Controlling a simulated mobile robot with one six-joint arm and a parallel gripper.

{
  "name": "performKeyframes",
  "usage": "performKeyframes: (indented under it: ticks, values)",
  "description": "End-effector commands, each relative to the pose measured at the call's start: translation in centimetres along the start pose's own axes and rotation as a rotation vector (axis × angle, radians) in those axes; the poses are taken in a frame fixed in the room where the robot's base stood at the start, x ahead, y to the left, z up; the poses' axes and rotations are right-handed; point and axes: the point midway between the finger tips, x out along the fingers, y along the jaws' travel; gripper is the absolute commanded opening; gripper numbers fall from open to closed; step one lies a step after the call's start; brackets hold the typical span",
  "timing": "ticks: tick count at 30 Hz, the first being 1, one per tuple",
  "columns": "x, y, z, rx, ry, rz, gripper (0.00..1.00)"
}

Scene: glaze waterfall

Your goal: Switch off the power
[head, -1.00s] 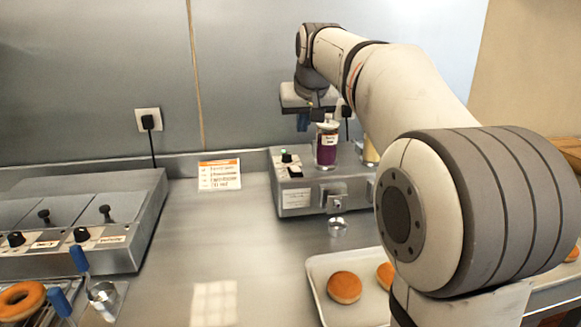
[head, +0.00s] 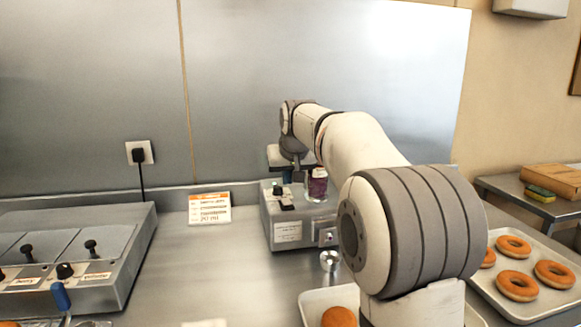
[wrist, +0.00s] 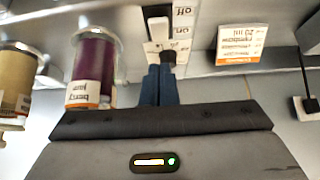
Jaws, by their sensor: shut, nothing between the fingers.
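The grey metal unit (head: 285,236) stands against the back wall in the head view. In the wrist view the switch (wrist: 158,27) shows black and white parts beside the printed words "on" and "off". My gripper (head: 288,178) is low over the unit's far part. In the wrist view its blue fingers (wrist: 158,70) are together and empty, with their tips close to the black knob (wrist: 168,57). I cannot tell whether they touch it.
A purple berry jam jar (head: 317,184) stands on the unit beside my gripper; a tan jar (wrist: 17,80) is beyond it. Trays of doughnuts (head: 517,275) are right.

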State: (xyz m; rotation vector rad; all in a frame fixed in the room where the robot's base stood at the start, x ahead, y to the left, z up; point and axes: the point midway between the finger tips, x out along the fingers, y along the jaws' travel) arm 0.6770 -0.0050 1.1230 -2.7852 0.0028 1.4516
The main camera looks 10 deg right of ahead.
Motion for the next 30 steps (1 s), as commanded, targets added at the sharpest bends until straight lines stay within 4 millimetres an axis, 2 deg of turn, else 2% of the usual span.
performKeyframes:
  ticks: [1, 3, 9, 23, 30]
  values:
    - [1.1, 0.0, 0.3, 0.0, -0.002, 0.0, 0.0]
    - [1.7, 0.0, 1.3, 0.0, -0.001, 0.0, 0.0]
    - [3.1, -0.1, 2.6, -0.001, 0.0, 0.0, 0.0]
    - [3.3, 0.0, 2.9, 0.0, 0.003, 0.0, 0.0]
    - [4.2, 2.0, 4.0, 0.025, 0.075, 0.018, 0.0]
